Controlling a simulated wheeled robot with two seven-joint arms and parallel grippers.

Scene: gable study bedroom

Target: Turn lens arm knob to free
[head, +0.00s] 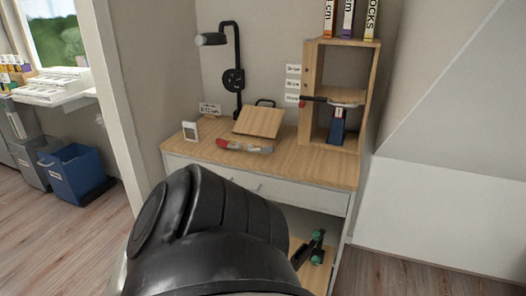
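A black jointed arm (237,66) stands at the back of the desk, with a grey head at its upper left. A round black disc (233,79) sits low on it; it may be the knob, but its setting is too small to read. A second device in the wooden shelf unit has a blue stand (338,126), a dark arm with a red end (303,100) and a flat disc on top. I cannot tell which one is the lens arm. No gripper of mine can be made out. A large black link of my arm fills the lower middle and hides part of the desk front.
The desk (210,147) holds a tilted wooden board (259,122), a red and grey item (245,146) and a small white frame (190,131). A black and green object (308,250) is by the lower shelf. A blue bin (75,174) stands left. The floor at right is clear.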

